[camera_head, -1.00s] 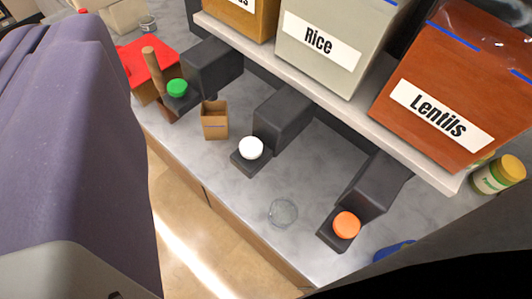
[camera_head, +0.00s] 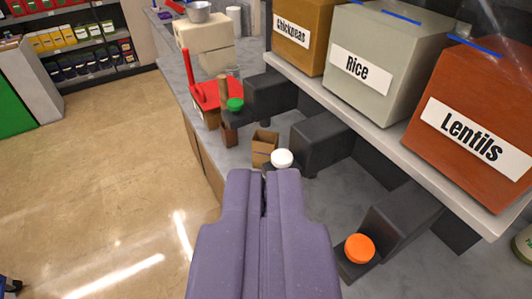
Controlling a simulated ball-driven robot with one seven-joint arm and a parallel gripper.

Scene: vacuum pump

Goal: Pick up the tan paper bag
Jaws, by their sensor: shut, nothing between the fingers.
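The tan paper bag (camera_head: 264,147) stands upright and open-topped on the grey counter, between the green-topped dispenser and the white-topped dispenser. My purple gripper (camera_head: 263,178) is in the lower middle of the view, pointing away from the camera. Its two fingers are together with only a thin dark seam between them, and nothing is held. In the picture its tips lie just below the bag, and the lower part of the bag is partly hidden. I cannot tell how far apart in depth they are.
Dark dispensers with green (camera_head: 235,104), white (camera_head: 282,159) and orange (camera_head: 360,248) knobs line the counter (camera_head: 340,200). A shelf above holds the Chickpeas, Rice (camera_head: 375,60) and Lentils (camera_head: 470,125) bins. A red-topped box (camera_head: 207,95) stands beyond the bag. Open floor (camera_head: 110,170) lies left.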

